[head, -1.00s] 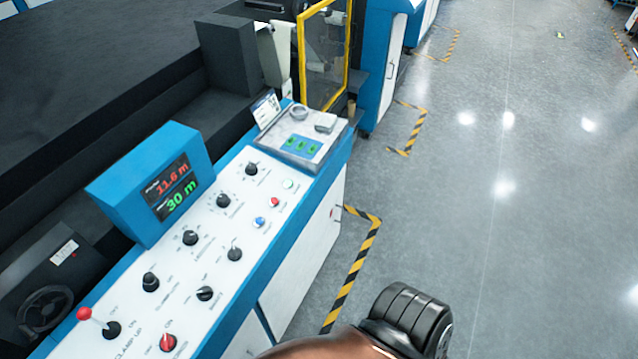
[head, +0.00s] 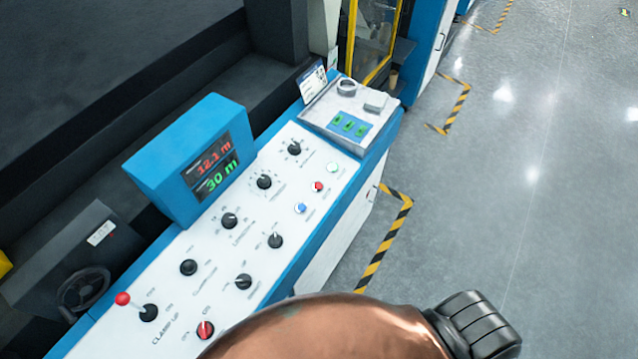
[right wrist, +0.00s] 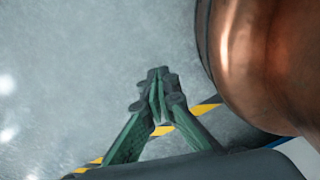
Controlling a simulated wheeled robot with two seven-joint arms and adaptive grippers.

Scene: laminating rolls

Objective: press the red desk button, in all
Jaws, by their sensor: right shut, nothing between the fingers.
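A small red button (head: 317,186) sits on the white top of the blue control desk (head: 220,272), beside a blue button (head: 300,208) and a pale green-white one (head: 333,167). A larger red knob (head: 205,330) is at the desk's near end, just left of my copper-coloured right arm. My right gripper (right wrist: 157,80) shows in the right wrist view, its green-and-dark fingers shut together and empty above the floor. It is not visible in the head view, so its distance to the red button cannot be told. My left gripper is in neither view.
A blue display box (head: 190,160) rises from the desk's left side, reading 12.1 m and 30 m. A red-tipped lever (head: 123,299) and several black knobs stand on the desk. Grey floor with a yellow-black stripe (head: 385,240) lies open to the right.

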